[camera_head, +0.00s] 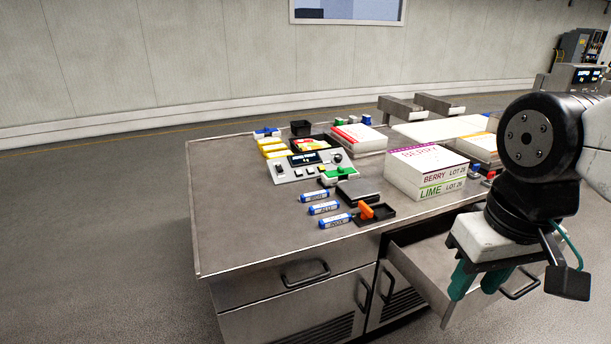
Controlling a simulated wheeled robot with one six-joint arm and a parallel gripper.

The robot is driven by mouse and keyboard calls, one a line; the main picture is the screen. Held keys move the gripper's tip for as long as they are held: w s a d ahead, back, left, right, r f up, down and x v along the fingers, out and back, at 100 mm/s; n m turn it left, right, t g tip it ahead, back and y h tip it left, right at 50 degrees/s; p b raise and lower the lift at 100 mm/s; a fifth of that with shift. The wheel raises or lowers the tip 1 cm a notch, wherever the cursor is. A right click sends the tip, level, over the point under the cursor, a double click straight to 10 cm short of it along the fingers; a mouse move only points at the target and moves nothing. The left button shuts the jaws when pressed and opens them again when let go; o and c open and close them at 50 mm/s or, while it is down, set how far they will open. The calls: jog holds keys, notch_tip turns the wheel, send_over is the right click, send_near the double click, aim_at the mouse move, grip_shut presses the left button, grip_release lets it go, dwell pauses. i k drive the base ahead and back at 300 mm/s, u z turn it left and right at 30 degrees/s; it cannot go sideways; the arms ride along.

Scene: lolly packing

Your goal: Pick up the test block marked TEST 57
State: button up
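I cannot make out a block marked TEST 57 in the head view; no such marking is readable at this size. My gripper (473,286) hangs at the right, with its two teal fingers pointing down and apart. It appears empty. It is in front of the workbench, over the pulled-out drawer (423,284). My gripper and arm hide much of the drawer's inside, so I cannot tell what lies in it.
The steel workbench (240,220) has a clear left side. On it are a control box (309,171), several blue-and-white tubes (324,208), a black holder with an orange lever (376,211), stacked BERRY and LIME boxes (426,172) and yellow blocks (274,147).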

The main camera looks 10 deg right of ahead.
aim_at(327, 181)
jog(key=u, duration=0.05)
jog(key=i, duration=0.9)
jog(key=z, duration=0.2)
